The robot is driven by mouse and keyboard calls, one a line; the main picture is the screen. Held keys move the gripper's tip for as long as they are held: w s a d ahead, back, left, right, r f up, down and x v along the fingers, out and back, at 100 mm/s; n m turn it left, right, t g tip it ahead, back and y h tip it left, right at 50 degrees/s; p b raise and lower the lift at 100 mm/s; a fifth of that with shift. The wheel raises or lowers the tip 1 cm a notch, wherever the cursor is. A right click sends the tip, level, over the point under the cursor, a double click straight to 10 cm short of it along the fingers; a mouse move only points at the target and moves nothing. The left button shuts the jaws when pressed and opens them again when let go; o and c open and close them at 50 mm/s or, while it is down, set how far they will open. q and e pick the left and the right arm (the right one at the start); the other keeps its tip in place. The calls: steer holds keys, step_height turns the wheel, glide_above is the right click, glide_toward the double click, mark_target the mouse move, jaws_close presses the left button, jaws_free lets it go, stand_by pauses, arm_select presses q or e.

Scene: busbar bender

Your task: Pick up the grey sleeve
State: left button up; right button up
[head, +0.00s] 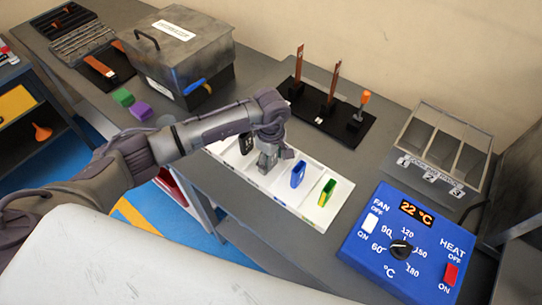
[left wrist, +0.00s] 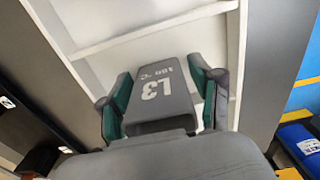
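The grey sleeve (left wrist: 160,95), marked "L3 180 °C", stands between the green-padded fingers of my left gripper (left wrist: 163,100) in the left wrist view. The pads lie along both its sides and appear to touch it. In the head view my left gripper (head: 274,160) is low over the white tray (head: 283,203), and the sleeve is largely hidden by the fingers. The sleeve seems to be still at its place in the tray. My right gripper is in neither view.
A black sleeve (head: 246,143) is left of the gripper; a blue sleeve (head: 298,174) and a green-yellow sleeve (head: 327,193) are to its right. A blue heater box (head: 408,247), a three-slot bin (head: 443,150) and a black stand with copper bars (head: 325,112) are around the tray.

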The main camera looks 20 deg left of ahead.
arm_select(q)
steer(key=c, duration=0.5)
